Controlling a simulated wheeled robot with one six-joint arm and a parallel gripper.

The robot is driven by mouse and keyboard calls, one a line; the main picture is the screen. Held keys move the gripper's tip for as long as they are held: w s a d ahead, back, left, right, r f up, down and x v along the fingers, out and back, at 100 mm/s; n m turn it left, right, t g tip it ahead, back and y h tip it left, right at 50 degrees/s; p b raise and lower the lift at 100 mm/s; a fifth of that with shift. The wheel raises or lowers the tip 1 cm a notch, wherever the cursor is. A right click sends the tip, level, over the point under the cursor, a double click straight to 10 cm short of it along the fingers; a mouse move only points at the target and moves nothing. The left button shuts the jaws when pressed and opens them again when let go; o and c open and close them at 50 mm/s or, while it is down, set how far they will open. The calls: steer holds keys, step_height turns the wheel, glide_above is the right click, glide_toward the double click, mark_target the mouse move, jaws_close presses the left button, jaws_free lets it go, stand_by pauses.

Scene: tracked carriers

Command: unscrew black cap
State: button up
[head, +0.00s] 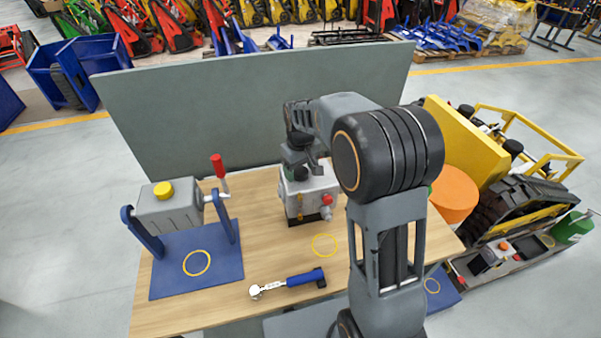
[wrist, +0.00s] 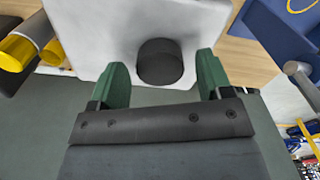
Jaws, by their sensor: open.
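The black cap (wrist: 159,62) is a short dark cylinder on the light grey face of a housing (wrist: 110,30). In the wrist view it stands between the two green fingertips of my gripper (wrist: 162,66), with a visible gap on each side. The gripper is open and holds nothing. In the head view my gripper (head: 300,170) is at the top of the grey housing (head: 310,195), which stands on the wooden table and has a red knob (head: 327,199) on its side. My gripper and arm hide the cap in the head view.
A grey drum with a yellow cap (head: 163,190) and a red-handled crank (head: 218,167) sits in a blue stand at the table's left. A blue-handled wrench (head: 290,281) lies near the front. A grey panel (head: 260,100) stands behind; a tracked carrier (head: 510,205) is at the right.

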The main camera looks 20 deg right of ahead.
steer(key=shift+m, duration=0.9)
steer(key=c, duration=0.8)
steer(key=n, duration=0.8)
steer(key=shift+n, duration=0.9)
